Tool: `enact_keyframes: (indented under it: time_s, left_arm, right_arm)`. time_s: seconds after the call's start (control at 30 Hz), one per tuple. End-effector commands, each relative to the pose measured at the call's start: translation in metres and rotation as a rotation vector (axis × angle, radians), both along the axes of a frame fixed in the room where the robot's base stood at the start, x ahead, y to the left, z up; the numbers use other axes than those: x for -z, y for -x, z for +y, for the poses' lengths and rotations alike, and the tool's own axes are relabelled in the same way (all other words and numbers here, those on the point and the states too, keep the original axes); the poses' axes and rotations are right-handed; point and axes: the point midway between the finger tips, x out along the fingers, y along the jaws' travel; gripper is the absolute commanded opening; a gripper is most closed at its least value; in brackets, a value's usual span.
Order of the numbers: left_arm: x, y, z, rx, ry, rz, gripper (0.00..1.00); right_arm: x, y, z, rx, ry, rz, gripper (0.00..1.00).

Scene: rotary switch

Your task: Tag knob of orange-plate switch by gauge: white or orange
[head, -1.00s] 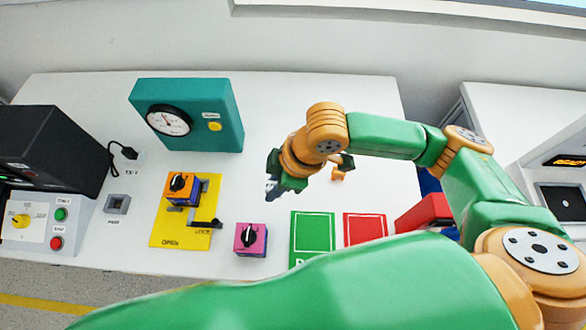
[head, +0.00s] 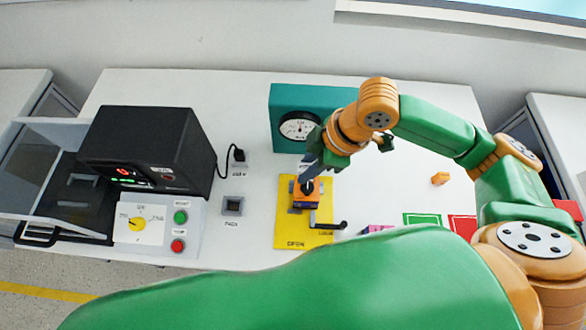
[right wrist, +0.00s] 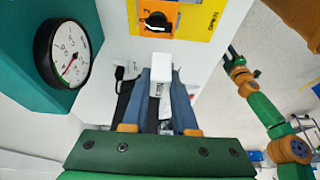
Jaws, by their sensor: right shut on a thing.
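The orange-plate switch (head: 306,190) has a black knob and stands on a yellow board (head: 290,232); it also shows at the top of the right wrist view (right wrist: 158,16). The round white gauge (head: 299,127) sits on a teal box (head: 285,98). My right gripper (right wrist: 160,80) is shut on a white tag (right wrist: 160,67), close by the switch. An orange tag (head: 440,178) lies on the table at right.
A black lever (head: 330,225) sticks out from the yellow board. A pink block (head: 378,229), a green pad (head: 422,219) and a red pad (head: 462,224) lie to the right. A black machine (head: 150,150) and a control panel (head: 155,225) stand at left.

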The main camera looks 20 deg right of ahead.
Motion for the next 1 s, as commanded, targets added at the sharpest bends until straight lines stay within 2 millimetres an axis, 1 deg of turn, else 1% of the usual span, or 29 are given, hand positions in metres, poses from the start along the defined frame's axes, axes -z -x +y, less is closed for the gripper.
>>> enact_keyframes:
  time_s: [0.2, 0.4, 0.47, 0.6, 0.63, 0.7, 1.0]
  left_arm:
    - [-0.001, 0.000, 0.000, -0.001, 0.000, -0.001, 0.45]
    - [-0.002, 0.000, -0.008, -0.002, 0.013, 0.000, 0.45]
    - [-0.004, 0.000, -0.008, -0.002, 0.014, 0.000, 0.45]
    - [-0.015, 0.000, -0.007, -0.001, 0.012, 0.000, 0.45]
    - [-0.007, 0.000, -0.007, -0.001, 0.012, -0.001, 0.45]
    - [0.001, 0.000, -0.006, 0.000, 0.009, 0.000, 0.45]
    - [0.024, 0.000, -0.005, 0.000, 0.007, 0.001, 0.45]
  right_arm:
    - [-0.001, 0.000, -0.003, -0.001, 0.001, -0.002, 0.00]
    - [-0.002, 0.000, -0.003, -0.001, 0.000, -0.002, 0.00]
    - [-0.002, 0.000, -0.003, -0.001, 0.000, 0.000, 0.00]
    - [-0.005, 0.000, -0.003, -0.001, 0.001, 0.002, 0.00]
    - [0.003, 0.000, -0.003, -0.001, 0.001, 0.002, 0.00]
    - [0.014, 0.000, -0.003, -0.001, 0.001, 0.002, 0.00]
    - [0.053, 0.000, -0.003, -0.001, 0.000, 0.002, 0.00]
